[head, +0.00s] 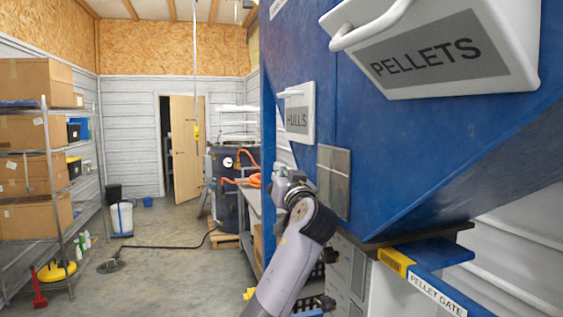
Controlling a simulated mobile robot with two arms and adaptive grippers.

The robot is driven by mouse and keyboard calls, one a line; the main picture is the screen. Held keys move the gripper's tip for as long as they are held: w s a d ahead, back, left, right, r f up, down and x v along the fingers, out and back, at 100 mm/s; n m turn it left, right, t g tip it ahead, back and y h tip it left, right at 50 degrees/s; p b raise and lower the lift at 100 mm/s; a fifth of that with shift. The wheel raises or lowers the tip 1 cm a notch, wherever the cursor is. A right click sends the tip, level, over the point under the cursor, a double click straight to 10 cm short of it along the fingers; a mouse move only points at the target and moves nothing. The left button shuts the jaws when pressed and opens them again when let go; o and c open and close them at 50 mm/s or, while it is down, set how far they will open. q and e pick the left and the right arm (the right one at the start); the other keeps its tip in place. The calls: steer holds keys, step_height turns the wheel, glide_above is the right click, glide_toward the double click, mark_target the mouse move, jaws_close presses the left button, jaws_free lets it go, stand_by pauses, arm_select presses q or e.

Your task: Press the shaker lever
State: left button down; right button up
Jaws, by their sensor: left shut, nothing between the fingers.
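A large blue hopper (400,150) fills the right side of the head view. No lever marked as a shaker can be made out; the arm hides part of the hopper's near left side. My left gripper (277,168) is raised beside the hopper's left edge, below the white HULLS panel (297,118) and left of a grey plate (334,181). It is small and seen partly from behind; it looks shut and empty. Whether it touches anything cannot be told. My right gripper is out of view.
A white PELLETS panel (440,58) with a handle juts out at upper right. A blue PELLET GATE bar (425,283) sticks out at lower right. Shelves with boxes (30,140) stand left. The floor (170,270) between is mostly open, with a black hose (165,247).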

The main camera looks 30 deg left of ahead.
arm_select(q)
steer(key=shift+f, duration=0.2)
steer(key=f+n+b, duration=0.2)
steer(key=b, duration=0.2)
steer(key=f+n+b, duration=0.2)
steer(key=f+b, duration=0.1)
steer(key=b, duration=0.2)
steer(key=shift+s+a+n+g+y, duration=0.2)
steer(key=shift+n+g+y, duration=0.1)
steer(key=shift+g+y, duration=0.1)
steer(key=v, duration=1.2)
